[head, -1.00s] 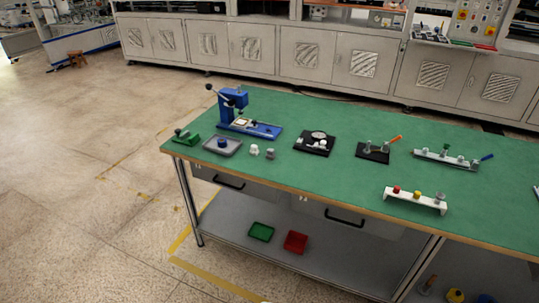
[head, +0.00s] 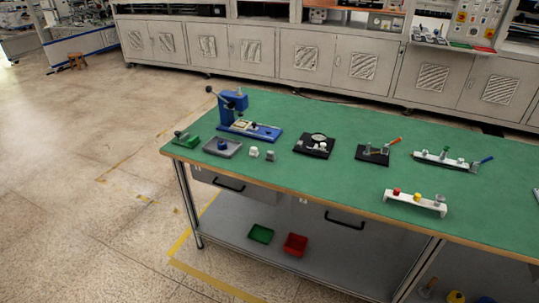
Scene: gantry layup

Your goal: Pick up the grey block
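A small grey block (head: 270,156) stands upright on the green tabletop (head: 330,190), near the front edge left of the middle. A small white block (head: 254,153) stands just to its left, with a narrow gap between them. My gripper and arm are not in view. Nothing touches the grey block, as far as I can see at this size.
A grey tray (head: 222,148) with a blue piece lies left of the blocks. A blue press (head: 234,112) stands behind them. A black plate (head: 314,146) with fittings lies to the right. A white rack (head: 415,203) with coloured pieces stands near the front edge. Open green surface lies between.

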